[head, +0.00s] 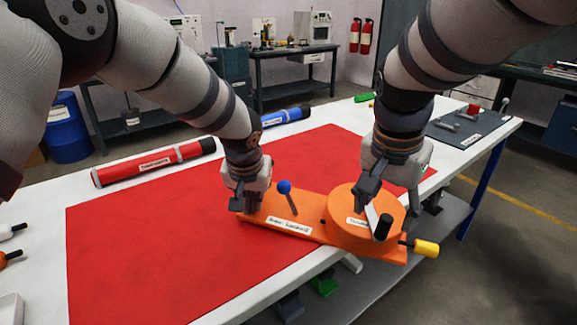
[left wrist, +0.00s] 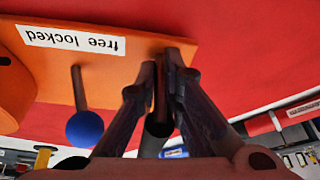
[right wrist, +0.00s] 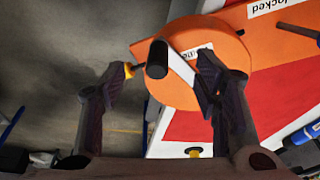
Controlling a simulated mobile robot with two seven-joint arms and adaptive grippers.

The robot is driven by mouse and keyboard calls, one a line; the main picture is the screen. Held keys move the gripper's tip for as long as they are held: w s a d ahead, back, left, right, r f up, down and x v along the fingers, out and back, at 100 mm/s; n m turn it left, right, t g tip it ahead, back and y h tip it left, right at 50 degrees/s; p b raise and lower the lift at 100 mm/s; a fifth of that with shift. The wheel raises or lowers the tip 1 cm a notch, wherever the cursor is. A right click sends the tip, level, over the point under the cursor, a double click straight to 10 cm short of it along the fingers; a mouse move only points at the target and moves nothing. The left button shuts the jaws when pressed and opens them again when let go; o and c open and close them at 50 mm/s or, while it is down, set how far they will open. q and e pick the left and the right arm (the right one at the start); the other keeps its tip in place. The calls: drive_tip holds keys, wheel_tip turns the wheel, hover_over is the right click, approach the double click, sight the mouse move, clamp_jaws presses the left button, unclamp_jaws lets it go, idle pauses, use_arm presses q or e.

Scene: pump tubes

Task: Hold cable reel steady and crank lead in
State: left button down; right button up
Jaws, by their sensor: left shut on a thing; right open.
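The orange cable reel (head: 367,222) is a round drum on a long orange base (head: 285,228) marked "free locked". A lever with a blue knob (head: 284,187) stands on the base. My left gripper (head: 243,207) is shut at the base's left end; a dark bar (left wrist: 160,120) shows between its fingers. The drum carries a pale crank arm (right wrist: 180,65) with a black handle (right wrist: 157,59). My right gripper (right wrist: 165,80) is open over the drum, with the handle between its spread fingers, apart from both. The lead's yellow plug (head: 426,248) sticks out at the right.
A red mat (head: 150,240) covers much of the white table (head: 90,195). A red tube (head: 150,165) and a blue tube (head: 285,117) lie at the back. A grey tray (head: 465,123) is at the far right. The reel's right end overhangs the table's front edge.

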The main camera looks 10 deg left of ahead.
sight(387, 218)
drive_tip(key=shift+v, duration=0.9)
drive_tip(key=shift+c, duration=0.8)
drive_tip(key=f+n, duration=0.2)
drive_tip(key=n, duration=0.1)
drive_tip(key=w+f+n+y, duration=0.1)
drive_tip(key=f+n, duration=0.1)
drive_tip(key=n, duration=0.1)
drive_tip(key=d+f+n, duration=0.1)
drive_tip(key=f+n, duration=0.2)
drive_tip(key=shift+w+n+g, duration=0.25)
drive_tip(key=shift+n+g, duration=0.05)
drive_tip(key=shift+g, duration=0.1)
clamp_jaws()
